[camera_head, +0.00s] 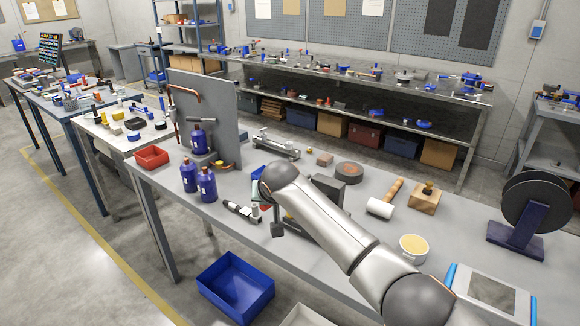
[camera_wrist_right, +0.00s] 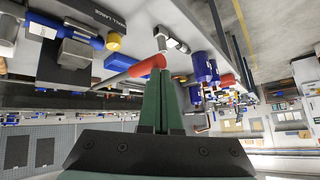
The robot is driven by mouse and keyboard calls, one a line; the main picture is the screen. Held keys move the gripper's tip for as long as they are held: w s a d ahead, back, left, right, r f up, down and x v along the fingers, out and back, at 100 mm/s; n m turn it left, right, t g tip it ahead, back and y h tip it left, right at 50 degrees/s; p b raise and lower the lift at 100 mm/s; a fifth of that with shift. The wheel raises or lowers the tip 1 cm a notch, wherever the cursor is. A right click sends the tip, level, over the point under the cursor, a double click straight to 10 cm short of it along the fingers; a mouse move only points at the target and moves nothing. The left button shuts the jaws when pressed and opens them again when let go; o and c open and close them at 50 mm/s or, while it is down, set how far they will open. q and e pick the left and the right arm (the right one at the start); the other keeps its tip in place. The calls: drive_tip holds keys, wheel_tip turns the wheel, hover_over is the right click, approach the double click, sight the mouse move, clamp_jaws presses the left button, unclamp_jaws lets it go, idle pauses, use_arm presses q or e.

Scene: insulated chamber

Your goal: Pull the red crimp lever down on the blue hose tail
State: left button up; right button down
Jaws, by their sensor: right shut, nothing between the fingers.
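The red lever grip (camera_wrist_right: 147,66) shows in the right wrist view on the end of a grey rod. My right gripper (camera_wrist_right: 160,72) is shut and empty, its green fingertips overlapping the red grip in the picture; I cannot tell whether they touch. A blue fitting (camera_wrist_right: 62,31) with a brass-coloured end (camera_wrist_right: 113,41) lies at the upper left there; it looks like the blue hose tail. In the head view my right arm covers most of this spot, and only a small bit of red (camera_head: 263,208) shows beside it. My left gripper is not in view.
Blue bottles (camera_head: 207,185) and a black-and-silver tool (camera_head: 241,210) stand or lie left of my arm. A grey upright panel (camera_head: 222,115) stands behind them. A mallet (camera_head: 385,200), a yellow-filled cup (camera_head: 413,248) and a reel (camera_head: 535,205) are to the right.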

wheel_tip(320, 180, up, 9)
drive_tip(key=w+d+p, duration=0.1)
drive_tip(key=shift+w+p, duration=0.4)
idle(0.4)
drive_tip(key=shift+d, duration=0.1)
wheel_tip(320, 180, up, 7)
drive_tip(key=w, duration=0.1)
drive_tip(key=shift+d, duration=0.35)
idle(0.4)
